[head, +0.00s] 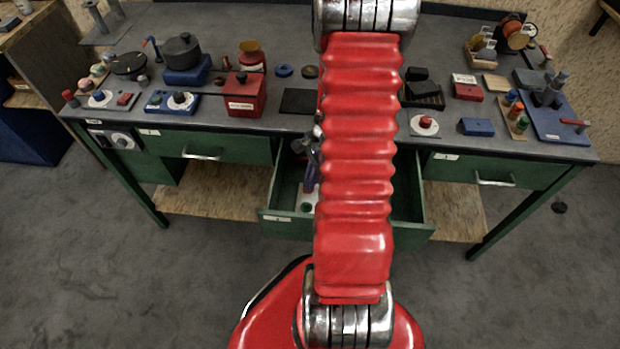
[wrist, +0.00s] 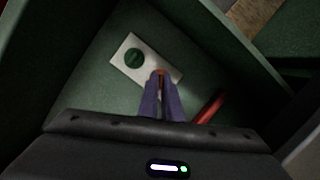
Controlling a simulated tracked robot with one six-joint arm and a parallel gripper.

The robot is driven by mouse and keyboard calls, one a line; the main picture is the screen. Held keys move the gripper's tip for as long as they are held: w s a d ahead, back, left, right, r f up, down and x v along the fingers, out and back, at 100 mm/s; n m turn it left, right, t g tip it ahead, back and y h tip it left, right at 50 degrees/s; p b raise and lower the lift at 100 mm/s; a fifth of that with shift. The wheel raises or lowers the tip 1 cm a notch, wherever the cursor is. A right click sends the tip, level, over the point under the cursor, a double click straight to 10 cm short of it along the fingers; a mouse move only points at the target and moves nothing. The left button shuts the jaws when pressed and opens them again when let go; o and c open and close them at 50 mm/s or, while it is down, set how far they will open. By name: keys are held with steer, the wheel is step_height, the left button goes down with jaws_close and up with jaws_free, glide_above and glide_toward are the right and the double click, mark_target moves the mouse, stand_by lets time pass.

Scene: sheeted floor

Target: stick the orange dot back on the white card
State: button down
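The white card (wrist: 129,55) lies flat on the floor of the open green drawer. It bears a dark green dot (wrist: 135,58) toward its upper-left end in the wrist view. In the head view, part of the card (head: 304,199) shows in the drawer beside my arm. My gripper (wrist: 161,76) points down at the card's lower-right end, its purple fingers close together. The orange dot (wrist: 161,72) shows between the fingertips, over that end of the card. Whether it touches the card is hard to tell. In the head view, my gripper (head: 311,172) is partly hidden.
A red object (wrist: 211,108) lies in the drawer right of my fingers. The drawer walls (head: 272,197) stand around my gripper. The bench top above (head: 300,101) holds a red box (head: 244,94), a pot (head: 183,51) and several other items. My red arm hides the drawer's middle.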

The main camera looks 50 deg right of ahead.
steer(key=shift+f, duration=0.75)
stand_by(1.3)
steer(key=c, duration=1.9)
jaws_free()
steer(key=shift+o, duration=0.2)
steer(key=v, duration=1.3)
steer(key=shift+r, duration=0.35)
steer(key=shift+d+n, duration=0.1)
steer(key=shift+n, duration=0.2)
